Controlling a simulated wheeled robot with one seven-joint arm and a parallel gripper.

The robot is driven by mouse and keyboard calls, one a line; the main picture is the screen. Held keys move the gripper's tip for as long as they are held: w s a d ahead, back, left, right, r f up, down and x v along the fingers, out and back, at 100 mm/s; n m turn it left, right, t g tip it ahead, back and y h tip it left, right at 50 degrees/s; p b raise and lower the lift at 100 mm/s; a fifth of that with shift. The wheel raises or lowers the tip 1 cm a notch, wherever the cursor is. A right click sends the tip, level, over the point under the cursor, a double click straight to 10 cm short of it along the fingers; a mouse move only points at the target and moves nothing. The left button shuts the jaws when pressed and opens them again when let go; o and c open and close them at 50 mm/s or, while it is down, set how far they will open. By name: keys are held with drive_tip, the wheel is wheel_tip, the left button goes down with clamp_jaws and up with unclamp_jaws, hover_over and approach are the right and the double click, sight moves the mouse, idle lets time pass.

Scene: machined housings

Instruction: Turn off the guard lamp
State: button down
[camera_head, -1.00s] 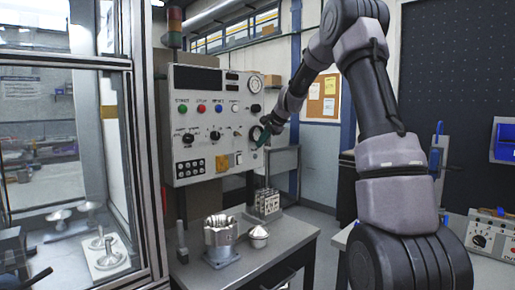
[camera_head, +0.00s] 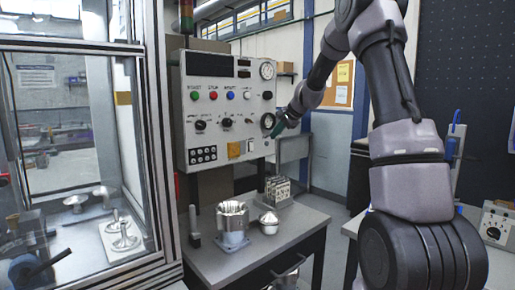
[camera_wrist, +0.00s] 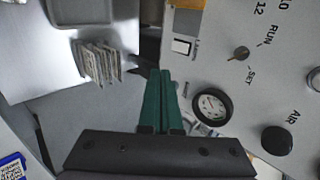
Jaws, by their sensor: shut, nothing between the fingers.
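The grey control panel (camera_head: 222,78) stands beyond the bench with buttons, knobs, gauges and a keypad. No part of it is legibly marked as the guard lamp. A small white rocker switch (camera_head: 250,146) is at its lower right; it also shows in the wrist view (camera_wrist: 182,46). My gripper (camera_head: 277,130) is beside the panel's right edge, close to the lower round gauge (camera_head: 268,121). In the wrist view its green fingers (camera_wrist: 160,76) are together and empty, with the gauge (camera_wrist: 212,106) to their right. I cannot tell whether the fingers touch the panel.
A bench (camera_head: 205,262) below the panel holds a machined housing (camera_head: 232,226), a domed metal part (camera_head: 268,222) and a rack of plates (camera_head: 278,190). A glazed enclosure (camera_head: 146,130) stands at left. A stack light (camera_head: 187,15) rises above the panel. Open floor lies right of the bench.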

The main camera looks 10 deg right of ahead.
sight(253, 147)
drive_tip(key=shift+w+a+r+x, duration=0.15)
drive_tip(key=shift+w+r+x, duration=0.15)
drive_tip(key=shift+x, duration=1.9)
drive_tip(key=shift+w+a+r+x, duration=0.15)
drive_tip(key=shift+r+x, duration=0.1)
drive_tip(key=shift+x, duration=1.95)
drive_tip(key=shift+w+a+r+x, duration=0.1)
drive_tip(key=shift+w+r+x, duration=0.2)
drive_tip(key=shift+x, duration=1.95)
drive_tip(key=shift+w+a+f, duration=0.1)
drive_tip(key=shift+r, duration=1)
